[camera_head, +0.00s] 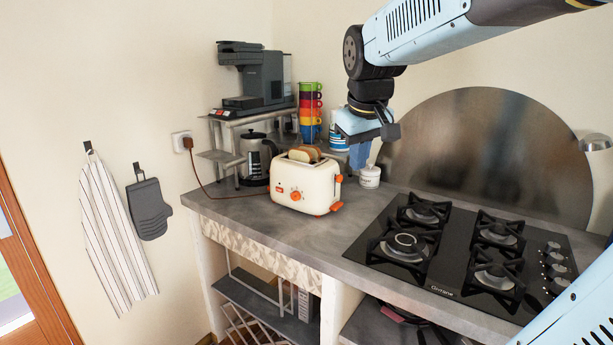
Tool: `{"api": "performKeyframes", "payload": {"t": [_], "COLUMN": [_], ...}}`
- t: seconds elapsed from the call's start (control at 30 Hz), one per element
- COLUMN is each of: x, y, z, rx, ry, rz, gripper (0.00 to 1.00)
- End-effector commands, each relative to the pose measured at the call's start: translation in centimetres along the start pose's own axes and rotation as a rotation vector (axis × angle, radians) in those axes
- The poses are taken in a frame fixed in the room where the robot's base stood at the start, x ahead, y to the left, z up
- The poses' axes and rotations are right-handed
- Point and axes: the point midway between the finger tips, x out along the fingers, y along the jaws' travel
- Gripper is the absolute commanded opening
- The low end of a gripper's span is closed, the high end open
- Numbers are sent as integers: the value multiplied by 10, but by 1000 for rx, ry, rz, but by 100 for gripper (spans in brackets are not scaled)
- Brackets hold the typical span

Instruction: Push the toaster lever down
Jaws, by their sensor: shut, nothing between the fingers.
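The cream toaster (306,187) stands on the grey counter, with bread slices (304,154) standing up out of its top. It has an orange knob (295,196) on its front and orange feet. A small orange part that looks like the lever (339,179) sticks out high on its right end. My gripper (358,166) is shut and empty, pointing down.
A kettle (257,160) and a coffee machine on a rack (228,125) stand behind left. Stacked coloured cups (311,110) and a white jar (370,176) are behind. A gas hob (450,245) lies to the right. The counter before the toaster is clear.

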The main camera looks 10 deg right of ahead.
Motion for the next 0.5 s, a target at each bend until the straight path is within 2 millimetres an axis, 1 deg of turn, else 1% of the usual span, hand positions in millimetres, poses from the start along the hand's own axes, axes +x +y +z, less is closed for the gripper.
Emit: {"api": "performKeyframes", "payload": {"t": [0.03, 0.1, 0.37, 0.5], "x": [3, 6, 24, 37], "y": [4, 8, 27, 38], "z": [-12, -27, -80, -107], "rx": [-16, -42, -133, -181], "ry": [-13, -27, -76, -100], "rz": [-1, -3, -19, -33], "gripper": [0, 0, 0, 0]}}
